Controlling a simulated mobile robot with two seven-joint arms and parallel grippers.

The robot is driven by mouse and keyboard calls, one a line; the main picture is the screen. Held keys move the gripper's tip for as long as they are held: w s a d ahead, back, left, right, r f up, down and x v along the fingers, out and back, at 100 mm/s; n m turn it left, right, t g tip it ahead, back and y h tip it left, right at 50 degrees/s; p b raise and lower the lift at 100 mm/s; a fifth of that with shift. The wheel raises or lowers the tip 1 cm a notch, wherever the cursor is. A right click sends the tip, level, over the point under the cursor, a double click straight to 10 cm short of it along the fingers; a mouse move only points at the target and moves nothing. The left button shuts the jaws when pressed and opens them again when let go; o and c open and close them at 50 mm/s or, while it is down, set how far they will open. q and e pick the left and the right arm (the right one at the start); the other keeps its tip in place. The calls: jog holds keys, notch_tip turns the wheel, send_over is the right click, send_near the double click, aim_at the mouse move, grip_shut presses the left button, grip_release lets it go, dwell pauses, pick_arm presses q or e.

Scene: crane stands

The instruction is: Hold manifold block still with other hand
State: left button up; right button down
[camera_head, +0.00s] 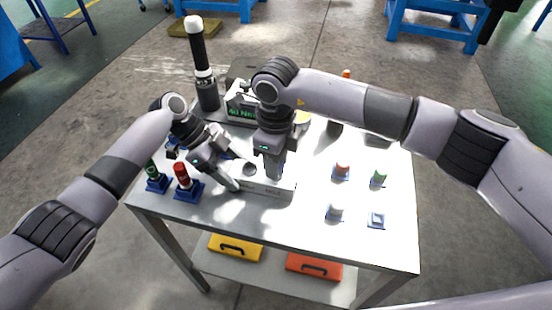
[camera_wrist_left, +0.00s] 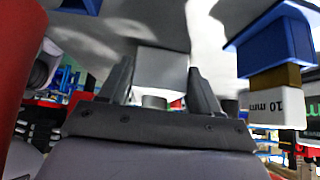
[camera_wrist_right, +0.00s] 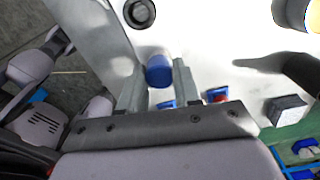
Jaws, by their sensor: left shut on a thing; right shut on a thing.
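The manifold block (camera_head: 268,190), a long light-grey bar, lies at the front of the table. My left gripper (camera_head: 236,184) comes in low from the left and is shut on the block near its left end. In the left wrist view a grey face of the manifold block (camera_wrist_left: 160,68) sits between its fingers. My right gripper (camera_head: 272,174) points down over the block's right part. In the right wrist view it is shut on a blue cylindrical piece (camera_wrist_right: 158,70). I cannot tell whether that piece touches the block.
Red (camera_head: 183,178) and green (camera_head: 154,173) pieces on blue stands are left of the block. Red (camera_head: 342,169), green (camera_head: 378,177) and white (camera_head: 335,210) pieces and a blue stand (camera_head: 377,219) are on the right. A black-and-white post (camera_head: 203,70) stands behind. Between them the right tabletop is bare.

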jog(key=m, duration=0.5)
dwell(0.4)
jog(key=c, duration=0.7)
grip_release()
jog(key=shift+c, duration=0.8)
